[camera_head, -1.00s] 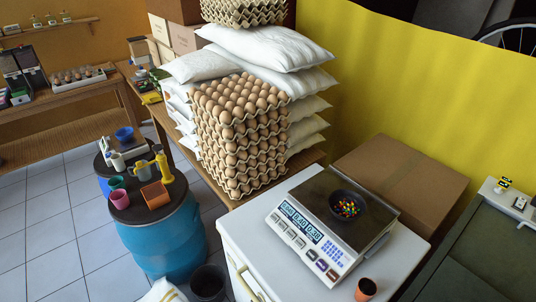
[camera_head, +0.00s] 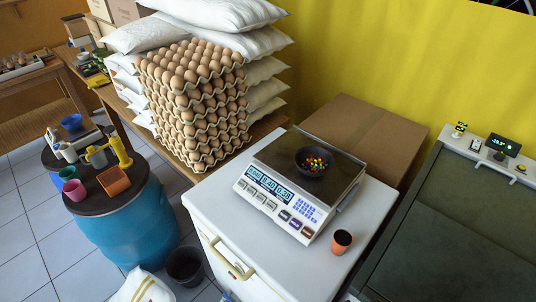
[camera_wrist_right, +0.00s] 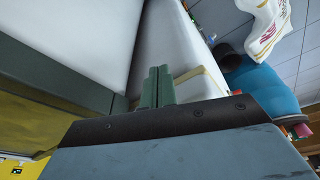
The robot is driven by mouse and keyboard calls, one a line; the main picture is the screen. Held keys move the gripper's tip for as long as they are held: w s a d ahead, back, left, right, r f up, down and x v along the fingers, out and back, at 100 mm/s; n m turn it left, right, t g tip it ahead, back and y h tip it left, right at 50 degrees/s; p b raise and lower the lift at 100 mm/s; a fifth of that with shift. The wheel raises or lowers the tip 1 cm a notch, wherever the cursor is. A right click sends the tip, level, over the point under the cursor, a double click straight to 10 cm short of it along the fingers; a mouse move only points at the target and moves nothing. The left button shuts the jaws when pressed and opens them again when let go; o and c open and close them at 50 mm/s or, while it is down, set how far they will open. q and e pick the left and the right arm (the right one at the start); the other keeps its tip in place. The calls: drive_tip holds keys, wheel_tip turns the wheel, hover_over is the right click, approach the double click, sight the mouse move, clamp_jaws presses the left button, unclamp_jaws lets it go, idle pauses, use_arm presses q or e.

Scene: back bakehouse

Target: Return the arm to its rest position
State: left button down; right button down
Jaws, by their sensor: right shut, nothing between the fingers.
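My right gripper (camera_wrist_right: 158,88) shows in the right wrist view with its two grey-green fingers together and nothing between them. It is beside the white cabinet (camera_wrist_right: 165,45), and the cabinet's handle (camera_wrist_right: 207,76) shows just past the fingers. Whether the fingers touch the cabinet I cannot tell. Neither of my arms shows in the head view, and my left gripper is in no view.
On the white cabinet (camera_head: 215,205) stand a scale (camera_head: 265,203) with a dark bowl of colourful pieces (camera_head: 314,163) and an orange-brown cup (camera_head: 341,241). A dark green unit (camera_head: 450,240) is at right, a blue barrel (camera_head: 145,230) at left, with a dark bucket (camera_head: 185,266) between barrel and cabinet.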

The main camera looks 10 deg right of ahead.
drive_tip(key=s+f+b, duration=0.3)
drive_tip(key=f, duration=0.7)
drive_tip(key=s+f+b, duration=0.2)
drive_tip(key=s+f, duration=0.2)
drive_tip(key=f, duration=0.6)
drive_tip(key=s+d+f+g+b, duration=0.1)
drive_tip(key=s+d+f+b, duration=0.2)
drive_tip(key=s+f, duration=0.8)
wheel_tip(320, 180, down, 2)
drive_tip(key=shift+s+f+g+b, duration=0.3)
drive_tip(key=shift+s+b, duration=0.1)
drive_tip(key=shift+b, duration=0.85)
drive_tip(key=shift+d, duration=0.1)
